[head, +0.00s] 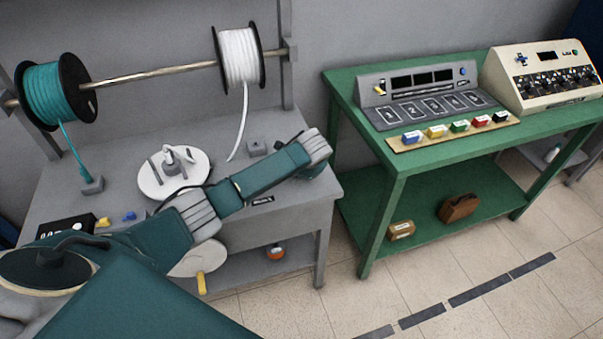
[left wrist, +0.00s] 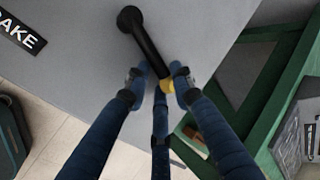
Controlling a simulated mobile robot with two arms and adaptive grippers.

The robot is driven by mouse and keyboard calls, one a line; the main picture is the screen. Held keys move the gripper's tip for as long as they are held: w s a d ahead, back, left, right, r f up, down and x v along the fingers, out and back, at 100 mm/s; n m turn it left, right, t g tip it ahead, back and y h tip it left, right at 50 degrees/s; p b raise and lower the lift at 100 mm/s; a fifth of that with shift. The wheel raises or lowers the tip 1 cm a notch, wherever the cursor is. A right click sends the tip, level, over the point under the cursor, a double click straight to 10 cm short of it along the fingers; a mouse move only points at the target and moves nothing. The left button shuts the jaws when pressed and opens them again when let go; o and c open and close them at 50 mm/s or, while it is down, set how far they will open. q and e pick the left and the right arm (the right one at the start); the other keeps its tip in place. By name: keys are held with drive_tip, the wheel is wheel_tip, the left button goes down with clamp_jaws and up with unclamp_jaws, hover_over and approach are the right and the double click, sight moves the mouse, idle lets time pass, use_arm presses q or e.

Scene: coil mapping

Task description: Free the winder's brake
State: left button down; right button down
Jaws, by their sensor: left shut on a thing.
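The brake lever (left wrist: 146,40) is a black bar with a round pivot and a yellow end, seen in the left wrist view at the grey bench's edge. My left gripper (left wrist: 160,88) is shut on the lever's yellow end, its blue fingers around it. A black BRAKE label (left wrist: 20,33) lies to the left; it also shows small in the head view (head: 262,201). In the head view my left arm reaches across the bench and its wrist hides the lever. The winder's white disc (head: 150,181) sits on the bench behind my arm. My right gripper is in neither view.
A teal spool (head: 45,92) and a white spool (head: 238,58) hang on a rod above the grey bench (head: 300,213). A green table (head: 345,92) with a numbered panel (head: 430,100) and a cream control box (head: 540,75) stands to the right. Floor between them is clear.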

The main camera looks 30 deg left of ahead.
use_arm(q)
drive_tip(key=w+n+b, duration=0.1)
drive_tip(key=n+g+y, duration=0.1)
drive_tip(key=shift+w+a+n+b, duration=0.3)
drive_tip(key=shift+w+a+b, duration=0.05)
drive_tip(key=shift+w+a, duration=0.05)
drive_tip(key=shift+w+a+n+g+y+b, duration=0.2)
drive_tip(key=shift+a+n+g+y+b, duration=0.1)
drive_tip(key=shift+n+y+b, duration=0.15)
drive_tip(key=shift+r, duration=0.15)
drive_tip(key=c, duration=1.5)
unclamp_jaws()
drive_tip(key=shift+o, duration=0.2)
drive_tip(key=v, duration=1.1)
drive_tip(key=shift+s+r, duration=0.2)
drive_tip(key=shift+r, duration=0.1)
drive_tip(key=shift+d, duration=0.15)
